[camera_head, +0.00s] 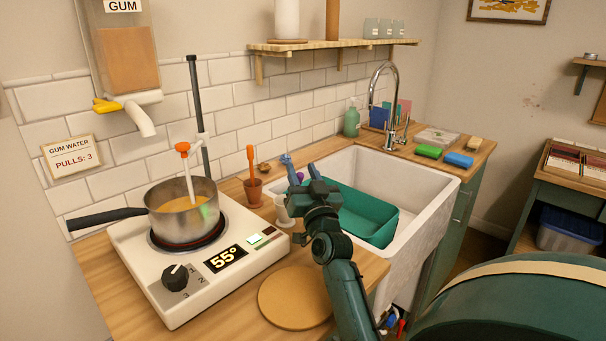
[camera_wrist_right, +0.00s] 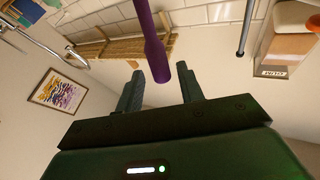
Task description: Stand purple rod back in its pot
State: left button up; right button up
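The purple rod (camera_wrist_right: 152,45) shows in the right wrist view, its thick end between my right gripper's (camera_wrist_right: 160,70) two fingers. A gap shows on the right side of the rod, and the fingers stand apart. In the head view the right gripper (camera_head: 301,168) is over the near left edge of the sink, with a bit of purple (camera_head: 300,176) between its fingers. A small white pot (camera_head: 283,212) stands on the counter just below and left of it, partly hidden by the gripper. The rod's far end is out of view. My left gripper is not in view.
An orange rod (camera_head: 251,160) stands in a brown pot (camera_head: 254,191) nearby. A hotplate (camera_head: 190,285) with a saucepan (camera_head: 183,215) is to the left. A green tub (camera_head: 368,215) sits in the white sink (camera_head: 418,183). A round cork mat (camera_head: 294,297) lies in front.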

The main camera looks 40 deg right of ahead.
jog(key=shift+r, duration=0.25)
jog(key=shift+r+p, duration=0.45)
jog(key=b+v, duration=0.1)
jog(key=v, duration=0.6)
jog(key=shift+s+f+b, duration=0.2)
jog(key=shift+f+b, duration=0.1)
jog(key=shift+f, duration=0.05)
jog(key=shift+a, duration=0.1)
